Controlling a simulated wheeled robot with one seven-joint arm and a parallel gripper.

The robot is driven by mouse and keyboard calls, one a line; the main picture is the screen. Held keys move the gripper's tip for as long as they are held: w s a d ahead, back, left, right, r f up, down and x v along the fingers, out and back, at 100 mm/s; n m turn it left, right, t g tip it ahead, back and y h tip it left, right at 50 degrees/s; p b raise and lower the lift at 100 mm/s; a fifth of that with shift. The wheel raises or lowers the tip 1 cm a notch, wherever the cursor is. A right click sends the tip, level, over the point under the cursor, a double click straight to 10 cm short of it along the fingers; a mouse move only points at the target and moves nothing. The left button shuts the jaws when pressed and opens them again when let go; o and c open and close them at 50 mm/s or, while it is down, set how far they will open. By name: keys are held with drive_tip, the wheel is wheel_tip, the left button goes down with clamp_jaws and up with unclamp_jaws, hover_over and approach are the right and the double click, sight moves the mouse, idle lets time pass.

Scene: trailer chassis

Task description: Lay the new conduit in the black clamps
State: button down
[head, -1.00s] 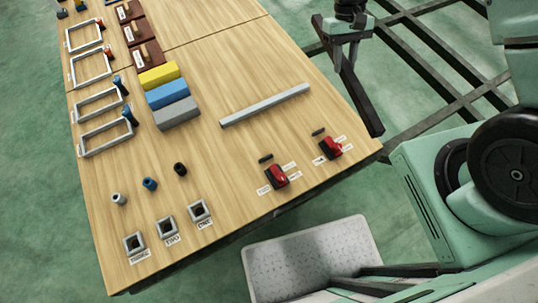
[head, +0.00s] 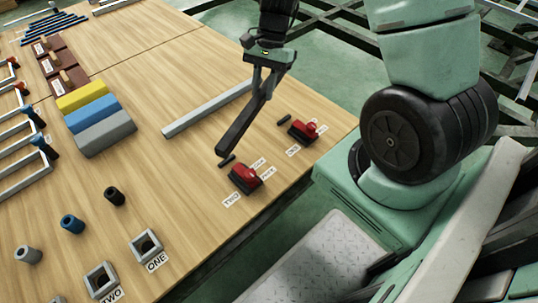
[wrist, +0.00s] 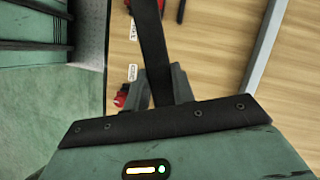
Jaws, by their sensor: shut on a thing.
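My gripper (head: 266,78) is shut on a long dark bar (head: 243,124), held tilted above the table's right part. The bar also runs up from my gripper in the wrist view (wrist: 152,40). Its lower end appears close to a small black piece (head: 227,160); I cannot tell whether they touch. A long light-grey bar (head: 205,109) lies on the table, partly behind the dark bar. I cannot tell which bar is the new conduit. No black clamps can be made out clearly.
Two red-and-black devices (head: 244,179) (head: 303,132) with labels stand near the wooden table's (head: 185,190) right edge. Coloured blocks (head: 85,100), small cylinders (head: 72,224) and square sockets (head: 146,245) are to the left. Dark chassis beams (head: 350,45) lie beyond the table.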

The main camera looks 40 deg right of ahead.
sight(267, 141)
drive_tip(key=f+m+b, duration=0.1)
drive_tip(key=f+b, duration=0.3)
drive_tip(key=f, duration=0.1)
drive_tip(key=d+f+m+t+b, duration=0.1)
drive_tip(key=f+m+b, duration=0.1)
drive_tip(key=f+b, duration=0.2)
drive_tip(key=s+f+m+b, duration=0.1)
drive_tip(key=f+b, duration=0.3)
drive_tip(key=f, duration=0.3)
drive_tip(key=shift+s+d+f+t, duration=0.1)
drive_tip(key=shift+d+f+t, duration=0.2)
drive_tip(key=shift+f, duration=0.1)
drive_tip(key=shift+f, duration=0.15)
drive_tip(key=c, duration=1.2)
unclamp_jaws()
drive_tip(key=shift+o, duration=0.2)
